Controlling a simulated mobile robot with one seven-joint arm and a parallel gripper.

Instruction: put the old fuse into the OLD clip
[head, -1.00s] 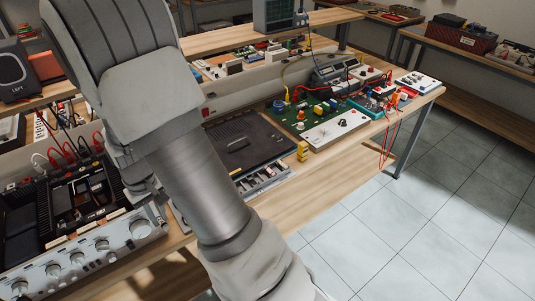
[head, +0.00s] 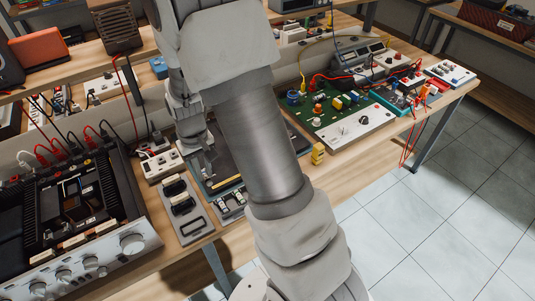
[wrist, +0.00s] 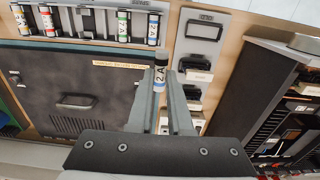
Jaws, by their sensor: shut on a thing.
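My gripper (wrist: 161,98) is shut on a fuse (wrist: 160,78), a small cylinder with a dark end, a pale band marked 2A and a blue band. It is held upright in the wrist picture, apart from the clips. The grey clip panel (wrist: 211,48) lies just right of the fuse there, with black clips (wrist: 196,63) and a black-outlined slot (wrist: 199,32). Its small label looks like OLD but is hard to read. In the head view, the panel (head: 203,222) lies left of my arm, and my gripper (head: 208,165) is above and behind it; the fuse is not clear there.
A fuse rack (wrist: 106,28) with several coloured fuses stands beside the panel. A dark lidded case (wrist: 72,92) lies below it in the wrist view. A black amplifier (head: 75,215) stands close left of the panel. A green circuit board (head: 330,112) is to the right.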

